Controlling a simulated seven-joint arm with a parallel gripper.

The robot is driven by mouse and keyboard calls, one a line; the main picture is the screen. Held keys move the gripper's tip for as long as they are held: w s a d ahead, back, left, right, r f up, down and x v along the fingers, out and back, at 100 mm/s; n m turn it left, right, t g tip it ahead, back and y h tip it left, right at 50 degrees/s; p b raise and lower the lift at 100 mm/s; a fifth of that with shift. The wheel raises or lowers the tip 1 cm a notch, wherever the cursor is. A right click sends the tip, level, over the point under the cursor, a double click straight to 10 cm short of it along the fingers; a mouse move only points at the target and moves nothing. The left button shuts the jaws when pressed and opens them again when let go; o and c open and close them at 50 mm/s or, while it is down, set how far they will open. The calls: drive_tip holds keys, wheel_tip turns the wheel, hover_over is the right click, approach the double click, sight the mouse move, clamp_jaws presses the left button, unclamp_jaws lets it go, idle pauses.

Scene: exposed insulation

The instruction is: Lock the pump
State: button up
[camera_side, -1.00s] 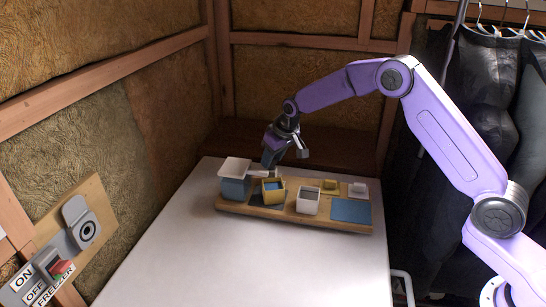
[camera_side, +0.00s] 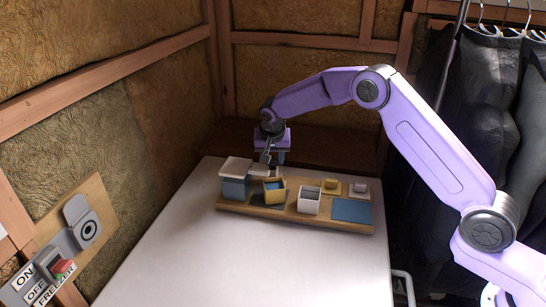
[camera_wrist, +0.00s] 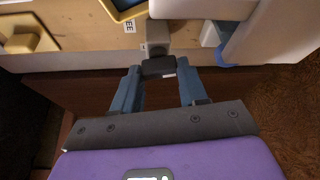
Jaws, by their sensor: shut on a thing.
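My gripper (camera_side: 273,161) points down at the back edge of a wooden board (camera_side: 290,213) on the white table. In the wrist view, my gripper (camera_wrist: 159,71) has its two blue fingers on either side of a small dark block (camera_wrist: 158,67), shut on it. The block joins a grey piece (camera_wrist: 155,46) at the board's edge. A pale bar (camera_side: 262,171) lies near the fingers, beside a blue box (camera_side: 235,188) with a white lid (camera_side: 235,165). I cannot tell which part is the pump. The side view hides the grip.
A yellow box (camera_side: 269,197), a white box (camera_side: 308,206), small yellow (camera_side: 331,185) and white (camera_side: 360,189) pieces and a blue square (camera_side: 352,210) share the board. A freezer switch panel (camera_side: 50,277) is at left. The table's front is clear.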

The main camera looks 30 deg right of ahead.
drive_tip(key=shift+m+g+h, duration=0.3)
drive_tip(key=shift+m, duration=0.8)
drive_tip(key=shift+a, duration=0.1)
drive_tip(key=o, duration=1.1)
drive_tip(key=shift+c, duration=0.2)
drive_tip(key=shift+r, duration=0.1)
drive_tip(key=v, duration=1.7)
drive_tip(key=shift+r, duration=0.1)
drive_tip(key=shift+s+a, duration=0.1)
